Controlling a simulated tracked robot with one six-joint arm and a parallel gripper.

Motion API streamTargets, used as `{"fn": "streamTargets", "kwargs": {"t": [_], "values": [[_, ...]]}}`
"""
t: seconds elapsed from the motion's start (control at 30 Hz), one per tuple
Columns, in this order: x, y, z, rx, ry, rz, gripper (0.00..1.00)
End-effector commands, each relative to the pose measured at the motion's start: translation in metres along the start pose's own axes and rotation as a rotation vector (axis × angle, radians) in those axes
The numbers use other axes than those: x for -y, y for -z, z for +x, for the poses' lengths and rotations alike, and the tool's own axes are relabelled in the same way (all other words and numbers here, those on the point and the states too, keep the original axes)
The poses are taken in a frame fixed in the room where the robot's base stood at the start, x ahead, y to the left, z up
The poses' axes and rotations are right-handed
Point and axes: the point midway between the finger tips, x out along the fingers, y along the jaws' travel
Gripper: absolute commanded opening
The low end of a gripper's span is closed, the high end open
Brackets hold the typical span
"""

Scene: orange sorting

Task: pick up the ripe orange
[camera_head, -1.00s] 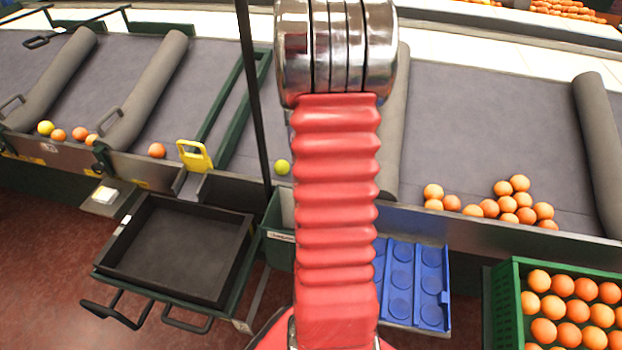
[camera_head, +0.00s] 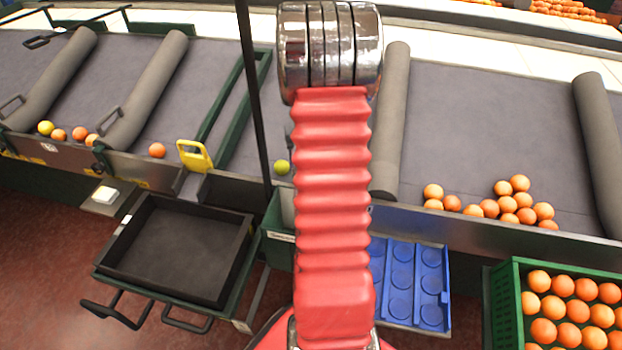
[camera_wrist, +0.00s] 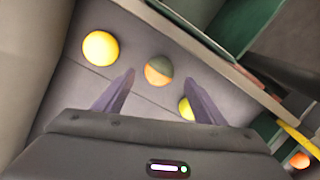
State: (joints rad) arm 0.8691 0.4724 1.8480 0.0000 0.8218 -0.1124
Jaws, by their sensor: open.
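In the wrist view, a plain yellow-orange fruit (camera_wrist: 100,48), which looks like the ripe orange, lies on the grey belt at upper left, outside my left finger. A second orange with a grey-green patch (camera_wrist: 158,70) lies ahead, in line with the gap between my fingertips. A yellow-green fruit (camera_wrist: 186,108) is partly hidden by my right finger. My gripper (camera_wrist: 160,77) is open, with nothing held. In the head view the yellow-green fruit (camera_head: 282,167) shows left of my arm. My arm hides the other two fruits and most of the gripper there.
Padded grey dividers (camera_head: 391,125) flank the belt lanes. A green divider frame (camera_head: 222,97) and a dark post (camera_head: 252,90) stand to the left. A black tray (camera_head: 180,250), a blue tray (camera_head: 433,262) and a green crate of oranges (camera_head: 503,300) sit in front.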

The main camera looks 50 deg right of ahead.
Motion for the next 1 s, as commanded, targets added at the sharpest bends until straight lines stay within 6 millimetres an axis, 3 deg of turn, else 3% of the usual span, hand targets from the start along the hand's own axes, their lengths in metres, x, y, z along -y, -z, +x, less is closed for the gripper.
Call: {"fn": "streamTargets", "kwargs": {"t": [0.3,0.87,1.0], "values": [[0.001,0.001,0.038,0.001,0.000,0.000,0.64],[0.001,0.001,0.040,-0.001,0.000,0.000,0.64],[0.001,0.001,0.040,-0.001,0.000,0.000,0.57]]}}
